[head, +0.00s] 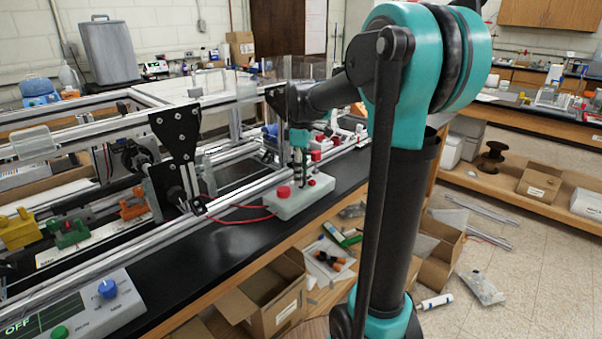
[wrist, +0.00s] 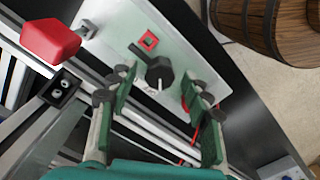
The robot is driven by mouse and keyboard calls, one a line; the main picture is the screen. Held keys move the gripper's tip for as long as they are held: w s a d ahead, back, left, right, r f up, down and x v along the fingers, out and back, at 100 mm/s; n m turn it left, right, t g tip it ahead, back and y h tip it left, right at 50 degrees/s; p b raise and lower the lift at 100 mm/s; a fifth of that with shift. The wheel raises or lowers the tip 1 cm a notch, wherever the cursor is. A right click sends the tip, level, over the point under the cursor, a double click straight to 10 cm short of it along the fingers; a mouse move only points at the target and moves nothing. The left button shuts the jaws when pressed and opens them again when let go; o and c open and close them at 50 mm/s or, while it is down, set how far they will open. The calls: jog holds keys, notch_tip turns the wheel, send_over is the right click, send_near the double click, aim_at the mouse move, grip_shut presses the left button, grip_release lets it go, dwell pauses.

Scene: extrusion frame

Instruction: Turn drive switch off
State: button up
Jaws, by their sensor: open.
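A pale control box (head: 312,197) with red buttons sits on the black bench in the head view. In the wrist view its face (wrist: 115,30) carries a black rotary knob (wrist: 159,73) with a white pointer line, which looks like the drive switch. A red square part (wrist: 149,40) is above the knob. My gripper (head: 301,165) is over the box, pointing down; it also shows in the wrist view (wrist: 162,82). It is open, its green-padded fingers on either side of the knob, with gaps visible. I cannot tell the depth between fingertips and knob.
A large red button (wrist: 50,40) stands to the left in the wrist view. Aluminium rails (head: 230,190) run beside the box. Red cables (head: 240,218) cross the bench.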

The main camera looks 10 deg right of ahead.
notch_tip(320, 180, up, 12)
dwell(0.6)
